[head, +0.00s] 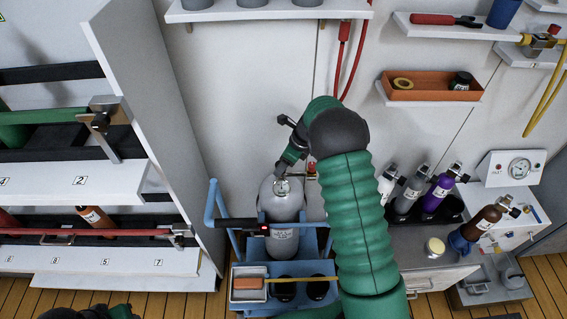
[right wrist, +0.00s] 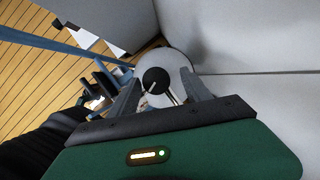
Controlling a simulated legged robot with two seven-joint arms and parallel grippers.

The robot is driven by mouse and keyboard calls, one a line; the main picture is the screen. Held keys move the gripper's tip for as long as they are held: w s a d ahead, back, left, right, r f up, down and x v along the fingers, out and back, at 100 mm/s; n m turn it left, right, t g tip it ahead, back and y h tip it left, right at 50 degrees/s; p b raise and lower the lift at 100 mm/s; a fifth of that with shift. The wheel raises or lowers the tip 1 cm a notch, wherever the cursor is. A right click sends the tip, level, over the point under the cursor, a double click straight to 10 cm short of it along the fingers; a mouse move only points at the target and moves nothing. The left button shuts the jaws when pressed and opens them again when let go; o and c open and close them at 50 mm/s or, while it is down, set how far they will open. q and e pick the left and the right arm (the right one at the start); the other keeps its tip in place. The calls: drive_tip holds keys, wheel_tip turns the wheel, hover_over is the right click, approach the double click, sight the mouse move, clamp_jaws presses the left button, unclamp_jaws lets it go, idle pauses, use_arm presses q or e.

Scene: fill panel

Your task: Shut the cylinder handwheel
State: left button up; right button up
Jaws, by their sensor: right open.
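A grey gas cylinder (head: 282,207) stands upright in a blue cart (head: 232,240) in the head view. My right arm reaches over it, and my right gripper (head: 281,167) points down at its top. In the right wrist view, the black round handwheel (right wrist: 155,80) with a pale mark lies between the open fingers of my right gripper (right wrist: 160,90). I cannot tell whether a finger touches it. Only a dark and green bit of my left arm shows at the bottom left edge.
A white rack (head: 160,120) with numbered shelves stands left of the cart. A counter with small cylinders (head: 441,190) and a gauge box (head: 520,167) is at right. Wall shelves, an orange tray (head: 432,95) and red hoses (head: 357,60) are behind. Wooden floor shows below.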

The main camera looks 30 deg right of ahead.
drive_tip(key=shift+a+r, duration=0.15)
drive_tip(key=shift+a, duration=0.1)
drive_tip(key=shift+c, duration=0.3)
drive_tip(key=shift+a, duration=0.1)
drive_tip(key=shift+c, duration=2.4)
clamp_jaws()
use_arm(q)
drive_tip(key=shift+a, duration=0.25)
drive_tip(key=shift+r, duration=0.15)
